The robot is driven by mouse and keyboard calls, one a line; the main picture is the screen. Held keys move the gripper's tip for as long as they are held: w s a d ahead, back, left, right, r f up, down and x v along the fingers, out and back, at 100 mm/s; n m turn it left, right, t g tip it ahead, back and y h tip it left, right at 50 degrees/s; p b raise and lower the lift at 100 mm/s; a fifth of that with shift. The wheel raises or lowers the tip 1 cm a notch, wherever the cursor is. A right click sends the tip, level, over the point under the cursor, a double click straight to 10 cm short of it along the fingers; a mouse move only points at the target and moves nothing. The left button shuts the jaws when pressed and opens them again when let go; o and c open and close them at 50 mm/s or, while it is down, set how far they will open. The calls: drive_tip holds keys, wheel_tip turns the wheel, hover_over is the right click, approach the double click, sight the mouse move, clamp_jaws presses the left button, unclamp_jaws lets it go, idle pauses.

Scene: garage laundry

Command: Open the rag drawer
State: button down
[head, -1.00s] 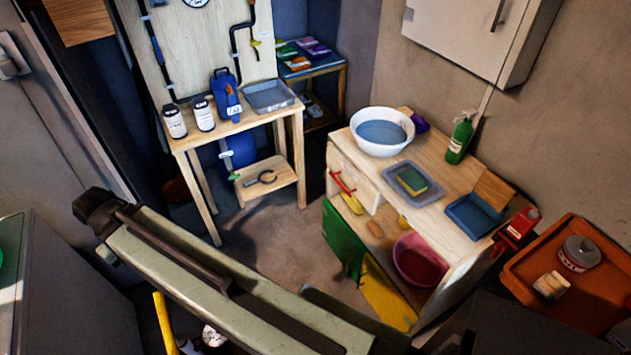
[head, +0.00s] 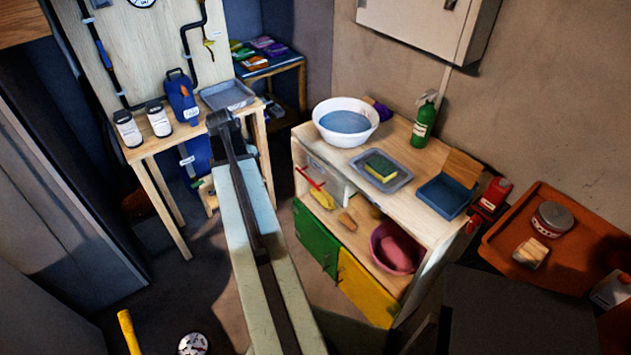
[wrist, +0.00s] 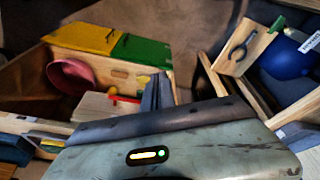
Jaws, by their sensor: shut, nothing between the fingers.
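The wooden bench (head: 415,200) has a pale drawer front (head: 325,178) at its upper left, under the basin. A red handle (head: 308,180) crosses this front, which looks about flush with the bench. The red handle (wrist: 114,96) also shows upside down in the wrist view, on the pale drawer (wrist: 98,108). My gripper (wrist: 157,90) shows in the wrist view as shut, empty dark fingers, apart from the handle and to its right. In the head view my arm rises left of the bench; the fingers cannot be made out there.
A green door (head: 317,240) and a yellow door (head: 367,288) sit low on the bench front, with a pink bowl (head: 394,248) on the open shelf. A white basin (head: 345,135) stands on top. A wooden worktable (head: 165,140) stands left. Floor between is clear.

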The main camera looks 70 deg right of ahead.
drive_tip(key=s+d+f+m+g, duration=0.1)
drive_tip(key=s+d+m, duration=0.5)
drive_tip(key=s+d, duration=0.75)
drive_tip(key=b, duration=1.1)
approach(314, 175)
drive_tip(key=s+f, duration=0.1)
drive_tip(key=f, duration=0.1)
drive_tip(key=s+a+f, duration=0.1)
drive_tip(key=f, duration=0.1)
drive_tip(key=s+f, duration=0.1)
drive_tip(key=shift+s+a+f, duration=0.1)
drive_tip(key=shift+a+f, duration=0.1)
drive_tip(key=shift+f, duration=0.2)
drive_tip(key=shift+r+p, duration=0.15)
drive_tip(key=shift+p, duration=0.2)
